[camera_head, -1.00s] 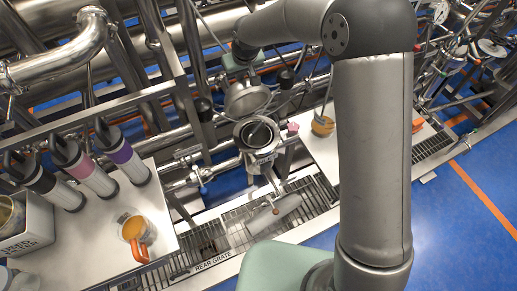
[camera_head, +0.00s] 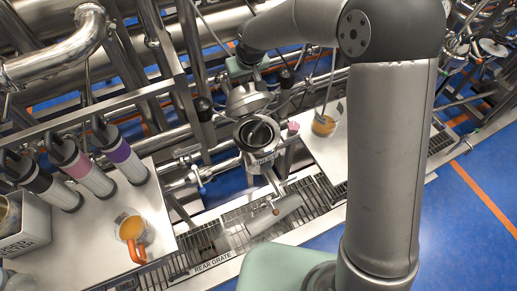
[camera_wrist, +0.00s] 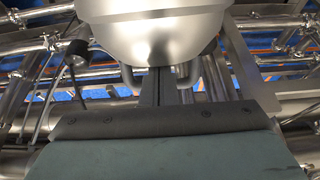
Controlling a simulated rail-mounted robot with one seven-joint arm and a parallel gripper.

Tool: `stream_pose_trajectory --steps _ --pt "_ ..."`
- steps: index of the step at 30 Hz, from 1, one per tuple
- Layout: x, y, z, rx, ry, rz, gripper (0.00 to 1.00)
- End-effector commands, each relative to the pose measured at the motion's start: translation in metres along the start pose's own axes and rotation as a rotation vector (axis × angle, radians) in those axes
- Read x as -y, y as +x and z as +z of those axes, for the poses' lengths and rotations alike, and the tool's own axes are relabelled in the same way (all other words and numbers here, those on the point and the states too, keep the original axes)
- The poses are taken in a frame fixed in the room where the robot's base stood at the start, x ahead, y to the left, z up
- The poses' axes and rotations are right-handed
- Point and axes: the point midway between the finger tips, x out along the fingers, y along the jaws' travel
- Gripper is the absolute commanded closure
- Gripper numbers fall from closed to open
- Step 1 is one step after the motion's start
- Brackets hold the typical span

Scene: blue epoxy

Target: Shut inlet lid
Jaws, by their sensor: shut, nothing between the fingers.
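The inlet (camera_head: 260,134) is a round steel port with an open mouth and a dark inside, in the middle of the head view. Its domed steel lid (camera_head: 247,100) stands raised behind the mouth, tilted, so the inlet is open. In the wrist view the lid's shiny dome (camera_wrist: 155,30) fills the top middle. My gripper (camera_head: 246,66) is just behind the lid, its pale green body visible below my arm. In the wrist view my shut, empty fingers (camera_wrist: 168,85) point at the dome. Their tips are hidden, so I cannot tell whether they touch it.
Steel pipes crowd around the inlet. A labelled rear grate (camera_head: 235,240) lies in front. On the left bench (camera_head: 85,245) stand several capped cylinders (camera_head: 95,172) and an orange-handled jug (camera_head: 132,230). A beaker of amber liquid (camera_head: 324,124) stands on the right bench (camera_head: 325,155).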

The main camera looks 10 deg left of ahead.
Motion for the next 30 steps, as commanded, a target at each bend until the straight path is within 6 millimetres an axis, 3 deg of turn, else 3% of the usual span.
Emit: stream_pose_trajectory --steps 30 --pt "0.0 -0.01 0.028 0.001 -0.001 0.0 1.0"
